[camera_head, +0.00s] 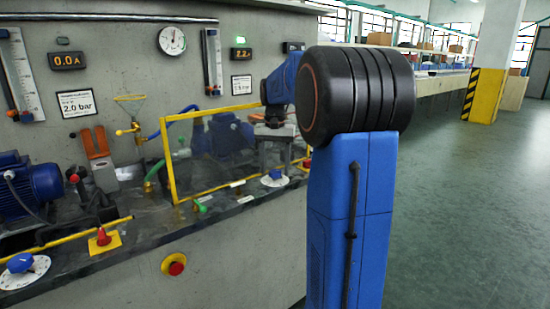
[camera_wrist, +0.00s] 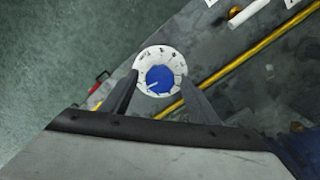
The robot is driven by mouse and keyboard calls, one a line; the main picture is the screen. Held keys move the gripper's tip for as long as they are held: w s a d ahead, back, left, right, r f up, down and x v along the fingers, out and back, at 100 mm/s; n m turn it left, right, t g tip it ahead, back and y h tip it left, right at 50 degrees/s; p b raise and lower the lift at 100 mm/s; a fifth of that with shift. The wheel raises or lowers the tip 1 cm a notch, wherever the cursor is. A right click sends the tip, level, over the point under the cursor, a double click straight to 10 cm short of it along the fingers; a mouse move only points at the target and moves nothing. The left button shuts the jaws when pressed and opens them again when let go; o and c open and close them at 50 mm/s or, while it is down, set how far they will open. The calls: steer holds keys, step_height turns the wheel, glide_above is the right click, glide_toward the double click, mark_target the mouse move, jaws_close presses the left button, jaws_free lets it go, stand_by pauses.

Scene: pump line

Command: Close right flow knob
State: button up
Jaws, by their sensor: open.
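The right flow knob is a blue knob (camera_wrist: 160,78) on a white round dial (camera_wrist: 171,54) with black marks. My gripper (camera_wrist: 159,82) is open, with one finger on each side of the knob in the wrist view. In the head view my gripper (camera_head: 275,150) points down above the dial. I cannot tell whether the fingers touch the knob. My arm hides the bench behind it.
Another blue knob on a white dial (camera_head: 22,268) sits at the far left. A yellow-framed clear panel (camera_head: 215,150) stands close left of my gripper. A red emergency button (camera_head: 174,264) is on the bench front. A yellow rail (camera_wrist: 225,68) runs beside the dial. Open floor lies right.

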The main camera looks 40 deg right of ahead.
mark_target(275, 171)
step_height(275, 171, up, 17)
steer(key=shift+r, duration=0.2)
stand_by(0.4)
